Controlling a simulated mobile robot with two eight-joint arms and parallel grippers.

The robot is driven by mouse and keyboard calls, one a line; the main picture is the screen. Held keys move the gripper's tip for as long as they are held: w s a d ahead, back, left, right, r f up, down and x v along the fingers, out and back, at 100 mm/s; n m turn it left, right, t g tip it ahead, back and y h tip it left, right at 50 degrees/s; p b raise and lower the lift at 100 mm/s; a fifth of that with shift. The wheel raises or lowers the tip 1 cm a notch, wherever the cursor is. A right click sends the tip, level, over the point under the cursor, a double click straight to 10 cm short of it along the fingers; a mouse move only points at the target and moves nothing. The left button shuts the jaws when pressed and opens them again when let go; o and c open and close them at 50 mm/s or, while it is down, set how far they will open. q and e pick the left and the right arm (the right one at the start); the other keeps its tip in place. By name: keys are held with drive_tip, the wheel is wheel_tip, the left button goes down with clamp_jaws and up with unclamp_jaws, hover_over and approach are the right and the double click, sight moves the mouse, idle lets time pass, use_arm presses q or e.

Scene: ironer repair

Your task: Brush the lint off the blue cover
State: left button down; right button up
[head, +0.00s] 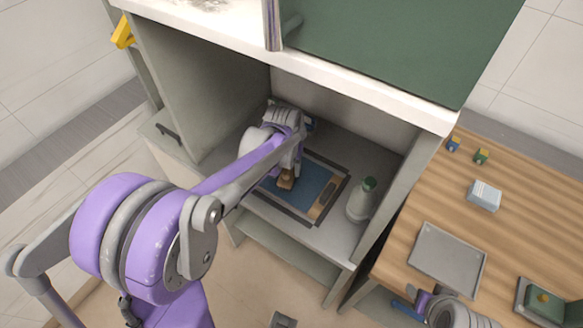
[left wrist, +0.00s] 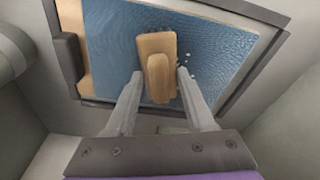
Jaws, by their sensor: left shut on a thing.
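The blue cover (head: 318,178) lies flat in a dark frame inside the open bay of the cabinet; it fills much of the left wrist view (left wrist: 112,48). My left gripper (head: 288,176) reaches into the bay over the cover. It is shut on the raised handle of a wooden brush (left wrist: 156,45), which also shows in the head view (head: 286,182). The brush is over the cover; whether its bristles touch cannot be told. Small pale lint specks (left wrist: 187,58) show on the cover right of the brush. My right gripper (head: 422,300) is partly seen low at the right, its jaws unclear.
A pale bottle with a green cap (head: 361,200) stands right of the frame, near the bay wall. The wooden table (head: 530,200) holds a grey tray (head: 447,255), a pale box (head: 484,196) and small blocks (head: 481,156). The bay's side walls are close around my left arm.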

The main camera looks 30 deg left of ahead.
use_arm(q)
drive_tip(key=shift+w+a+f, duration=0.1)
drive_tip(key=shift+w+a, duration=0.05)
drive_tip(key=shift+a, duration=1.1)
drive_tip(key=shift+w+a, duration=0.15)
drive_tip(key=shift+a, duration=0.8)
drive_tip(key=shift+w+a, duration=0.1)
drive_tip(key=shift+a, duration=0.8)
drive_tip(key=shift+w+a+b, duration=0.15)
drive_tip(key=shift+a+b, duration=0.05)
drive_tip(key=shift+a, duration=0.65)
drive_tip(key=shift+w+a+b, duration=0.1)
drive_tip(key=shift+a+b, duration=0.05)
drive_tip(key=shift+a, duration=0.65)
use_arm(e)
drive_tip(key=shift+s+f, duration=0.15)
drive_tip(key=shift+f, duration=0.3)
use_arm(q)
wheel_tip(320, 180, up, 6)
drive_tip(key=p, duration=0.3)
use_arm(e)
drive_tip(key=shift+w+r, duration=0.25)
drive_tip(key=shift+r, duration=0.45)
drive_tip(key=shift+w+r, duration=0.25)
drive_tip(key=shift+r, duration=0.5)
drive_tip(key=shift+w+r, duration=0.25)
drive_tip(key=shift+r, duration=0.45)
